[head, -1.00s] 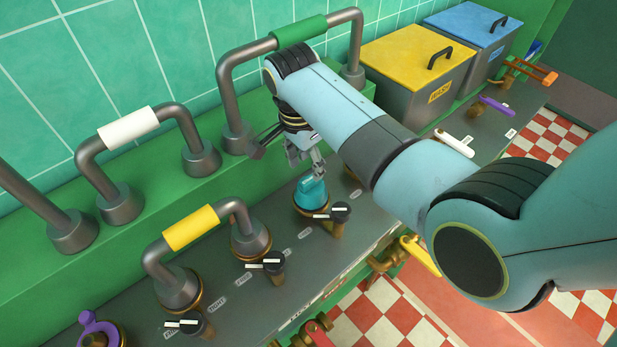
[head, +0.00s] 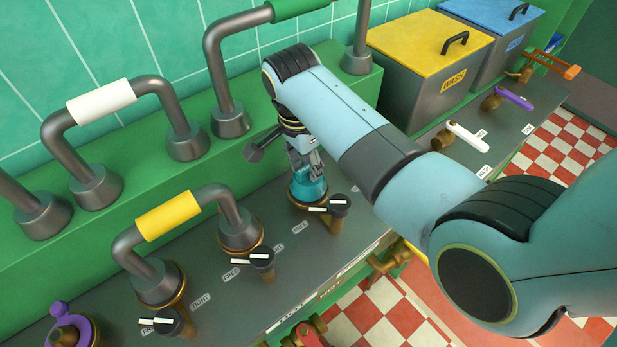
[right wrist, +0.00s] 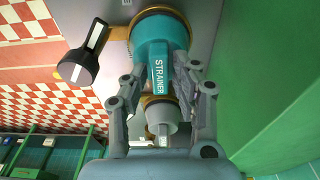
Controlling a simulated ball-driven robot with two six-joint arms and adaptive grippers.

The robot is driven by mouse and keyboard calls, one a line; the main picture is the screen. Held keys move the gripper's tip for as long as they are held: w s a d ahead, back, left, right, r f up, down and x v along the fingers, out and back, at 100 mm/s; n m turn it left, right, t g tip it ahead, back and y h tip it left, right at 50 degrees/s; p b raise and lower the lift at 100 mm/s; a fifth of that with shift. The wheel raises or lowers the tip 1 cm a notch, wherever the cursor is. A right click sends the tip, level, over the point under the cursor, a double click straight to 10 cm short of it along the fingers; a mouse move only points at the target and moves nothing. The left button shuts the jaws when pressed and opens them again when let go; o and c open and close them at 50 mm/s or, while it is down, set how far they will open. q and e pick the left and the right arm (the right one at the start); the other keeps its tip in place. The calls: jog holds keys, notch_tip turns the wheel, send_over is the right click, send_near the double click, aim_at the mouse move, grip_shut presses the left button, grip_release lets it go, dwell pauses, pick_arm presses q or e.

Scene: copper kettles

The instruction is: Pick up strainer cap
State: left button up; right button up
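The strainer cap (head: 312,190) is a teal knob on a brass-rimmed fitting in the grey counter. In the right wrist view the cap (right wrist: 158,75) shows a raised bar with the word STRAINER. My right gripper (head: 307,165) points down over the cap. In the right wrist view the right gripper (right wrist: 160,75) is open, one finger on each side of the bar. I see gaps between the fingers and the bar. My left gripper is not in view.
A black-handled valve (head: 337,208) stands close beside the cap. A yellow-gripped pipe (head: 170,217) is to the left. A green-gripped pipe (head: 228,85) rises behind. A yellow-lidded bin (head: 425,75) and a white lever (head: 467,137) are to the right.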

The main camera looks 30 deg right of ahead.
grip_shut()
jog(key=shift+r, duration=0.1)
jog(key=shift+r, duration=0.25)
notch_tip(320, 180, up, 4)
jog(key=shift+d+f, duration=0.1)
jog(key=shift+f, duration=0.05)
jog(key=s+d+r+b, duration=0.1)
jog(key=s+d+r, duration=0.5)
jog(key=s+d, duration=0.2)
jog(key=shift+s+r, duration=0.2)
jog(key=shift+r, duration=0.15)
